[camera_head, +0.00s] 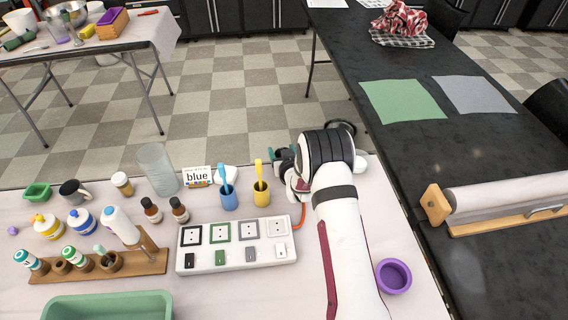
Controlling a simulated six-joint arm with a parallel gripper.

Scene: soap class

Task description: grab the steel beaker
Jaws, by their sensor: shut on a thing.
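My gripper (285,158) is at the far edge of the pale table, at the end of my white arm. My black wrist covers most of it, and only dark parts show at its left side. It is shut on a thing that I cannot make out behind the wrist. I see no clear steel beaker in the open. A tall, pale grey, see-through-looking vessel (157,168) stands upright to the left, apart from my gripper. A dark mug with a handle (74,193) stands farther left.
A blue cup (229,201) and a yellow cup (262,197) with brushes stand left of my arm. A white socket strip (236,258) lies in front of them. A purple bowl (393,276) is right of my arm. Bottles stand in a wooden rack (145,267) at left.

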